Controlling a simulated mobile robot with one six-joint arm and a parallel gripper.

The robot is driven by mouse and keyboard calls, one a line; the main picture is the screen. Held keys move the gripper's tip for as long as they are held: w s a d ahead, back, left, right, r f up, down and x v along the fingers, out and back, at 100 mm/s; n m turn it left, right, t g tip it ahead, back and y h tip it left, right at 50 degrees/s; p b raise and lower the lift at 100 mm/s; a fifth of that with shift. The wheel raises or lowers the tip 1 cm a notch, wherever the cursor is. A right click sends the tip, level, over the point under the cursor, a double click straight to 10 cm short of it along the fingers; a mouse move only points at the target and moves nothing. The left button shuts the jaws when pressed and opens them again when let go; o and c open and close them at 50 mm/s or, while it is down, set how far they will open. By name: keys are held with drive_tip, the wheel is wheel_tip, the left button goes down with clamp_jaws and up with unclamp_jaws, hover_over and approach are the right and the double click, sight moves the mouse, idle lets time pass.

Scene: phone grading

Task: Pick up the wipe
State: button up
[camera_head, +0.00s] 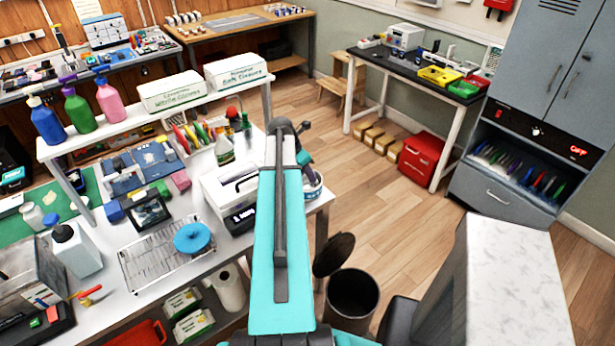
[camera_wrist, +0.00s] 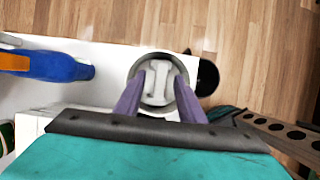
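A round grey-rimmed tub (camera_wrist: 146,102) stands at the edge of the white bench in the wrist view. A folded white piece, which looks like the wipe (camera_wrist: 158,80), shows inside its rim. My gripper (camera_wrist: 160,76) is open, with its two purple fingers apart on either side of the white piece, over the tub. Nothing is held between them. I cannot tell how far the fingertips are above the wipe. In the head view the tub (camera_head: 313,190) shows at the bench's right end, partly hidden by my turquoise arm.
A dark bin (camera_head: 352,300) stands on the floor. Open floor (camera_head: 375,205) lies right.

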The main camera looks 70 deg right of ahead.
drive_tip(key=shift+x, duration=0.75)
drive_tip(key=shift+c, duration=0.4)
clamp_jaws()
